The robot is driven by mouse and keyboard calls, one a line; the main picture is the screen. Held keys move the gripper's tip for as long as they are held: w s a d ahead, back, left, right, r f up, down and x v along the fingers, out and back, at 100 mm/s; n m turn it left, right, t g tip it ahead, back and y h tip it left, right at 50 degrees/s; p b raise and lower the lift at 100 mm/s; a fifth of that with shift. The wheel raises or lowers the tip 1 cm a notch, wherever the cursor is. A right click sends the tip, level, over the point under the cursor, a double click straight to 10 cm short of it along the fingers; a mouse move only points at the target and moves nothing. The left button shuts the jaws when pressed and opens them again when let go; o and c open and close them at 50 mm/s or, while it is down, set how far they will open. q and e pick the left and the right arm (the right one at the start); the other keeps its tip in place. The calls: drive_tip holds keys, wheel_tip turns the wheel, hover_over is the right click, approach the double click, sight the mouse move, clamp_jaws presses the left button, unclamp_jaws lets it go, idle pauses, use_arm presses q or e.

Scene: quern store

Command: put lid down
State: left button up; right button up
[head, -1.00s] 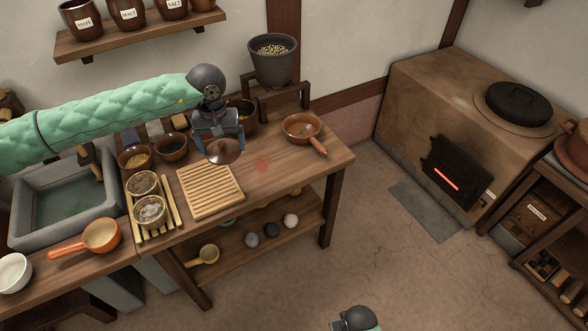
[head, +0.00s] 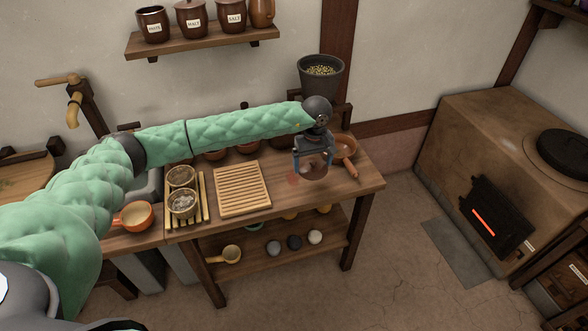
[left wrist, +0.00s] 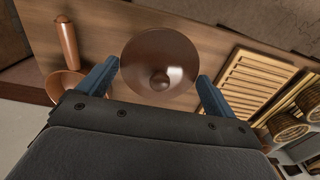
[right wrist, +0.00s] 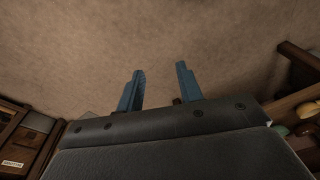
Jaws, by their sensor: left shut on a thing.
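A round, dark brown lid (head: 315,173) with a knob is in my left gripper (head: 313,158), over the right part of the wooden table (head: 365,183). In the left wrist view the lid (left wrist: 158,48) lies between the fingertips (left wrist: 158,80), its knob towards the camera. I cannot tell whether its underside touches the table. A brown pan (head: 344,145) with a wooden handle is just right of the lid, partly hidden by my gripper. My right gripper (right wrist: 158,88) is open and empty above the floor in the right wrist view.
A slatted wooden board (head: 242,190) lies left of the lid. Two round sieves stand on a slatted rack (head: 205,212) further left. A pot of grain (head: 321,75) stands on a stand behind. A stove (head: 480,150) stands at the right.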

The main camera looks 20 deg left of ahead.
use_arm(q)
drive_tip(key=w+a+f+p, duration=0.1)
drive_tip(key=a, duration=0.1)
drive_tip(key=w+a+f+p, duration=0.1)
drive_tip(key=a+f, duration=0.1)
drive_tip(key=a, duration=0.1)
drive_tip(key=w+a+f+p, duration=0.1)
drive_tip(key=a+f, duration=0.1)
drive_tip(key=a, duration=0.1)
drive_tip(key=shift+w+f+p, duration=0.1)
drive_tip(key=shift+w+p, duration=0.25)
drive_tip(key=shift+p, duration=0.05)
drive_tip(key=shift+f+p, duration=1.05)
drive_tip(key=shift+f, duration=0.9)
use_arm(e)
drive_tip(key=s+d+f, duration=0.2)
drive_tip(key=f, duration=0.5)
drive_tip(key=s+d+f, duration=0.2)
drive_tip(key=f, duration=0.6)
drive_tip(key=shift+s+f+t, duration=0.2)
drive_tip(key=shift+s+t, duration=0.1)
drive_tip(key=shift+t, duration=0.1)
use_arm(q)
drive_tip(key=shift+f, duration=0.15)
use_arm(e)
drive_tip(key=shift+w+r, duration=0.15)
drive_tip(key=shift+r, duration=0.1)
use_arm(q)
drive_tip(key=o, duration=0.7)
